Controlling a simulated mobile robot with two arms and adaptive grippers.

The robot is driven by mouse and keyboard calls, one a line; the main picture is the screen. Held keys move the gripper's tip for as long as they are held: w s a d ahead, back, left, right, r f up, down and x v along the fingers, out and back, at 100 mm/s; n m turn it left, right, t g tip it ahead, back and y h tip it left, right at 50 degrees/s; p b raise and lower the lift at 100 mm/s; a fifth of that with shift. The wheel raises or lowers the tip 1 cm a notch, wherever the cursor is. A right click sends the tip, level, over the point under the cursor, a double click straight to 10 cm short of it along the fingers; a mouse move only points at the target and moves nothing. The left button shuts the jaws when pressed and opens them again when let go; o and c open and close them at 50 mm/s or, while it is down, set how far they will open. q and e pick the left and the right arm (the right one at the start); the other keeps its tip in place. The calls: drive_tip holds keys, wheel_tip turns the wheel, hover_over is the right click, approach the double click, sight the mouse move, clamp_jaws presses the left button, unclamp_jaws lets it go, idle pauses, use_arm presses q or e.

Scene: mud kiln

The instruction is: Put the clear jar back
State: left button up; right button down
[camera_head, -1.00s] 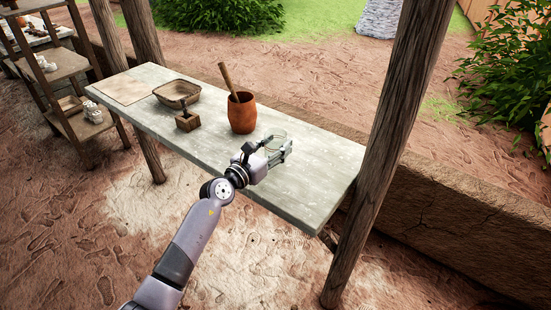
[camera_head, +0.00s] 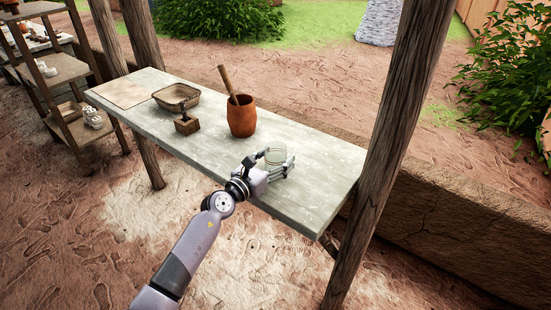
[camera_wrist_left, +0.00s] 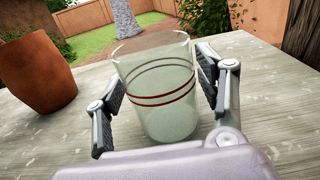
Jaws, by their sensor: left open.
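The clear jar (camera_head: 275,155) stands upright on the grey table, to the right of the clay pot. In the left wrist view the jar (camera_wrist_left: 160,95) shows two dark red bands and sits between my fingers. My left gripper (camera_head: 277,164) is open around the jar, one finger on each side. The left gripper (camera_wrist_left: 165,100) shows a small gap between its left finger and the glass; the right finger is close to the jar, and I cannot tell if it touches. My right gripper is not in view.
The grey table (camera_head: 318,165) carries a clay pot (camera_head: 241,118) with a wooden stick, a shallow basin (camera_head: 176,97), a small wooden block tool (camera_head: 187,125) and a flat board (camera_head: 122,94). Wooden posts (camera_head: 395,130) stand at the table. A shelf (camera_head: 68,70) is at the left.

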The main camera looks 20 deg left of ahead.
use_arm(q)
drive_tip(key=shift+r, duration=0.3)
drive_tip(key=v, duration=1)
drive_tip(key=shift+s+a+f+p, duration=0.15)
drive_tip(key=shift+s+p, duration=0.15)
drive_tip(key=shift+s, duration=0.05)
drive_tip(key=shift+s+a, duration=0.2)
drive_tip(key=shift+s, duration=0.4)
